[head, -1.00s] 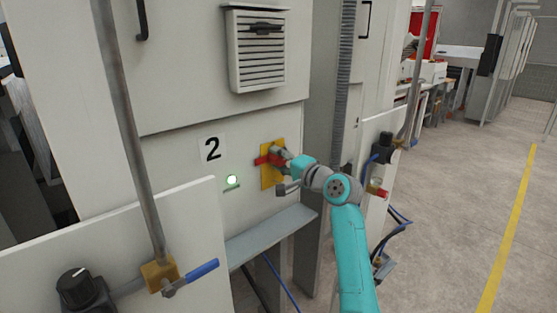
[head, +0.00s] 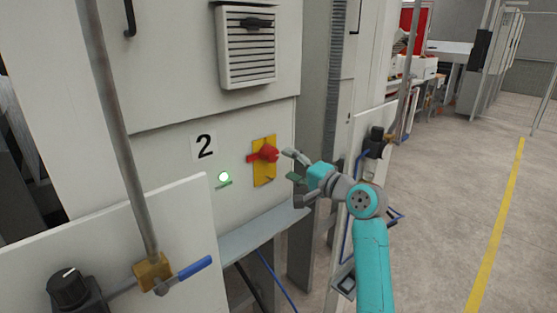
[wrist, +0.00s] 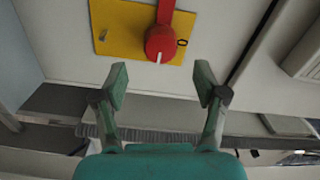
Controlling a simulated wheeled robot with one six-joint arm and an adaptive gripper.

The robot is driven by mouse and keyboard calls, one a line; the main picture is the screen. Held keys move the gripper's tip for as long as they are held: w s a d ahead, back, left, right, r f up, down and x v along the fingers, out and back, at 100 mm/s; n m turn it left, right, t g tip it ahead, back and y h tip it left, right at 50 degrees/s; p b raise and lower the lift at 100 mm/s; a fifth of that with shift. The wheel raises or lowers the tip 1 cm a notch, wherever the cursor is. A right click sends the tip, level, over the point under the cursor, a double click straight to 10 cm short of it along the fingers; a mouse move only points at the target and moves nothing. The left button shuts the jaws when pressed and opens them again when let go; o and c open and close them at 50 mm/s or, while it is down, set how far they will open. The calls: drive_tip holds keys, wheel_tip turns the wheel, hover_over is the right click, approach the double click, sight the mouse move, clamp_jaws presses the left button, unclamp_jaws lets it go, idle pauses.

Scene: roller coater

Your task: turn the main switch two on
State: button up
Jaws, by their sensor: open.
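A small lamp (head: 223,177) left of the switch glows green. My gripper (head: 291,166) is open and empty, right of the switch and apart from it. In the wrist view its fingers (wrist: 162,84) stand below the handle.
A grey ledge (head: 265,232) juts out under the switch panel. A pipe with a blue-handled valve (head: 185,275) and a black knob (head: 68,288) stand at the front left. Hoses and fittings (head: 375,145) are right of my gripper. The floor at right is open.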

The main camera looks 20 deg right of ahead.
drive_tip(key=shift+v, duration=1.85)
drive_tip(key=s+a+f+h, duration=0.15)
drive_tip(key=s+f, duration=0.35)
drive_tip(key=f, duration=0.5)
drive_tip(key=s+a+f+h, duration=0.1)
drive_tip(key=s+f+h, duration=0.25)
drive_tip(key=f, duration=0.75)
drive_tip(key=s+a+f+h, duration=0.1)
drive_tip(key=s+f, duration=0.5)
drive_tip(key=s, duration=0.2)
drive_tip(key=s+f+h, duration=0.1)
drive_tip(key=s+f, duration=0.4)
drive_tip(key=s, duration=0.3)
drive_tip(key=s+a+f+n+g+h, duration=0.1)
drive_tip(key=s+f+n, duration=0.1)
drive_tip(key=s, duration=0.7)
drive_tip(key=s+a+f+n, duration=0.1)
drive_tip(key=s+n, duration=0.2)
drive_tip(key=s, duration=0.6)
drive_tip(key=s+r+n, duration=0.2)
drive_tip(key=s+r, duration=0.1)
drive_tip(key=s, duration=0.4)
drive_tip(key=s+a+r+n, duration=0.1)
drive_tip(key=s+r+n, duration=0.2)
drive_tip(key=s, duration=0.5)
